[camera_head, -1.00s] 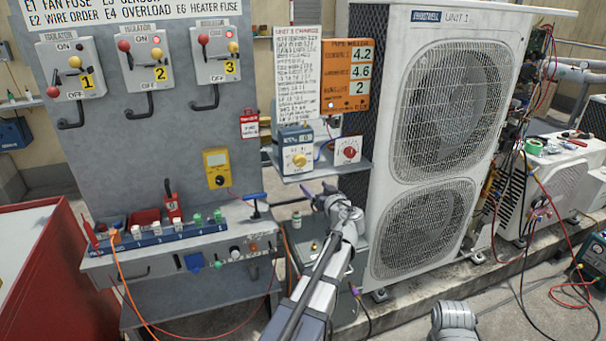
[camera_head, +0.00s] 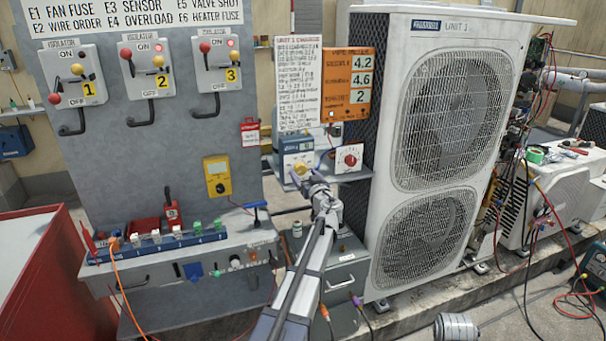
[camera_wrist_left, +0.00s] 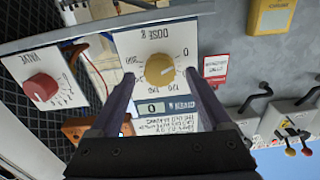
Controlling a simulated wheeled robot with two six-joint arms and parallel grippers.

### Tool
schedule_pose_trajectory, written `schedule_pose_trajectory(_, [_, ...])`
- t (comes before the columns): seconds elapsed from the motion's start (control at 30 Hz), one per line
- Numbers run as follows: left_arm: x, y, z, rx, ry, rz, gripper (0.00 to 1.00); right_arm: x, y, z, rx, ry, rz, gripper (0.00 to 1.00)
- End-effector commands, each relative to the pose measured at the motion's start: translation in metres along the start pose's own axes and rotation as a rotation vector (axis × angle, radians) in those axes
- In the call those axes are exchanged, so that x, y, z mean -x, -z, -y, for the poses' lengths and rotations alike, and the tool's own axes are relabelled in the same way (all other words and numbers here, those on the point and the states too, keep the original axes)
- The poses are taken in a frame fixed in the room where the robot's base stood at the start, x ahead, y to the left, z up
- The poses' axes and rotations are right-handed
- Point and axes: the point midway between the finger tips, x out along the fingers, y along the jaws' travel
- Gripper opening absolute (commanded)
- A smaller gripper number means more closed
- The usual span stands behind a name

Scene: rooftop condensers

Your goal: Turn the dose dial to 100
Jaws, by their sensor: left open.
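The dose dial is a yellow knob (camera_head: 301,168) on the front of a white and blue dose box (camera_head: 293,145) on a small shelf. In the left wrist view, the knob (camera_wrist_left: 160,69) sits on a white face with a printed scale, and the picture is upside down. The small display (camera_wrist_left: 151,108) on the box reads 0. My left gripper (camera_head: 307,181) is open in front of the box; in the wrist view its two fingers (camera_wrist_left: 160,76) lie either side of the knob. I cannot tell whether they touch it. My right gripper is out of view.
A red valve knob (camera_head: 350,160) sits on its own box just right of the dose box. An orange readout panel (camera_head: 347,84) and a printed chart (camera_head: 297,82) stand above. The large condenser unit (camera_head: 447,130) is close on the right.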

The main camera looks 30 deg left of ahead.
Motion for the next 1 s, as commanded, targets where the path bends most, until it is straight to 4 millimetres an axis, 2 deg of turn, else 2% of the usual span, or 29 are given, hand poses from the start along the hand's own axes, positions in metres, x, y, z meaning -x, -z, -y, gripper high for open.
schedule_pose_trajectory(0.03, [-0.0085, 0.0000, -0.0013, 0.000, 0.000, 0.000, 0.81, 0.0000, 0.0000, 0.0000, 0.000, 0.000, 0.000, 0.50])
schedule_pose_trajectory(0.1, [-0.0131, 0.0000, -0.0012, 0.000, -0.001, 0.000, 0.81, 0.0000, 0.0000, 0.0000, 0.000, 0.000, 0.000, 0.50])
schedule_pose_trajectory(0.37, [-0.0141, 0.0000, -0.0002, 0.000, -0.001, 0.000, 0.81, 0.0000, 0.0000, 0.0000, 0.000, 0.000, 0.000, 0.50])
schedule_pose_trajectory(1.0, [-0.0138, -0.0001, -0.0003, 0.000, -0.001, 0.000, 0.10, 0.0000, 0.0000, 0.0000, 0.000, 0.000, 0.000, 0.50])
